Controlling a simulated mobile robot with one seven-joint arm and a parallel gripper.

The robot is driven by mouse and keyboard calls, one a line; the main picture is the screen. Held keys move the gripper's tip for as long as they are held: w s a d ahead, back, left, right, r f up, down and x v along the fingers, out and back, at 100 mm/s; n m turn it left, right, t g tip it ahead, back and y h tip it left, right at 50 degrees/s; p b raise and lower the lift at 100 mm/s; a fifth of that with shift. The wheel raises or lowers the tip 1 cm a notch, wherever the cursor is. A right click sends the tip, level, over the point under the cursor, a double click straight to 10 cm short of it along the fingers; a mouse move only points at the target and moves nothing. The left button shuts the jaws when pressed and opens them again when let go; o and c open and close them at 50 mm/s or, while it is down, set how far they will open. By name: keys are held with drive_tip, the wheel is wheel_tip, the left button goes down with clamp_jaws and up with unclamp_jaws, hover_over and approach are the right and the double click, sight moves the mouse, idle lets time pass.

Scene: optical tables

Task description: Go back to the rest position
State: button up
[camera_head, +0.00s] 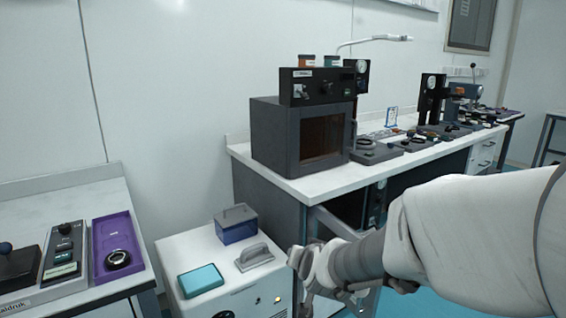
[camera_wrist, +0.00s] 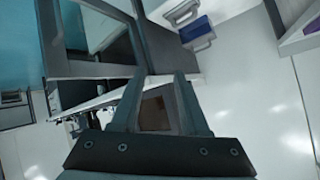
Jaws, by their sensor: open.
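My arm reaches in from the right in the camera_head view, with its wrist above the front right edge of a white cabinet (camera_head: 174,250). My gripper (camera_wrist: 158,78) shows at the bottom middle of the camera_wrist view. Its two fingers stand apart and I see nothing held between them. A brownish patch shows in the background through the gap. In the camera_head view the fingers are small and partly hidden, near the bottom edge.
On the cabinet are a teal box (camera_head: 201,281), a blue box (camera_head: 237,228) and a grey handled tool (camera_head: 254,256). A black oven (camera_head: 275,140) stands on the bench behind. A purple tray (camera_head: 116,245) lies on the left table. White wall runs behind.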

drive_tip(key=s+d+r+n+g+h, duration=0.1)
drive_tip(key=s+d+r+n+g, duration=0.3)
drive_tip(key=s, duration=0.8)
drive_tip(key=s+d+r+m+g, duration=0.15)
drive_tip(key=s+d, duration=0.45)
drive_tip(key=s, duration=0.6)
wheel_tip(320, 180, up, 23)
drive_tip(key=p, duration=2.3)
drive_tip(key=shift+f+n, duration=0.2)
drive_tip(key=shift+n, duration=0.15)
